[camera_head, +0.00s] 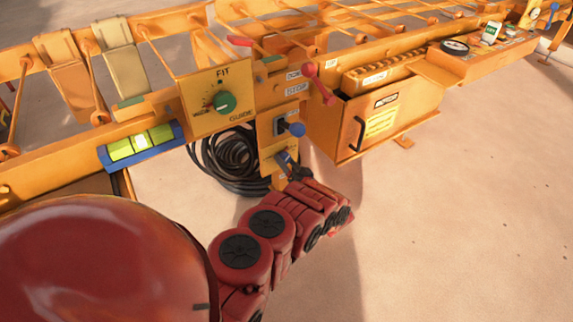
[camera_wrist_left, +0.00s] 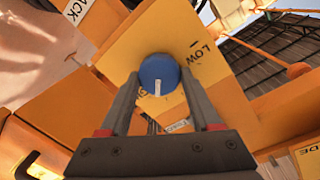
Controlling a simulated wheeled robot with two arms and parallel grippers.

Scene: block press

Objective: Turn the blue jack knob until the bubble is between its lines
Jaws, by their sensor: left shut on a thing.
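The blue jack knob (camera_wrist_left: 159,72) is round with a white mark, on a yellow panel with a "LOW" label, in the left wrist view. My left gripper (camera_wrist_left: 160,88) is shut on it, one finger on each side. In the head view my left gripper (camera_head: 290,164) is at the lower small panel, and its fingers largely hide the knob. The level (camera_head: 142,147) is a blue bar with a yellow-green vial on the frame at left. My right gripper is out of view.
A blue ball handle (camera_head: 297,129) sits just above my left gripper. An orange box (camera_head: 385,115) is to the right. A black coiled cable (camera_head: 228,160) hangs behind. The sandy floor in front is clear.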

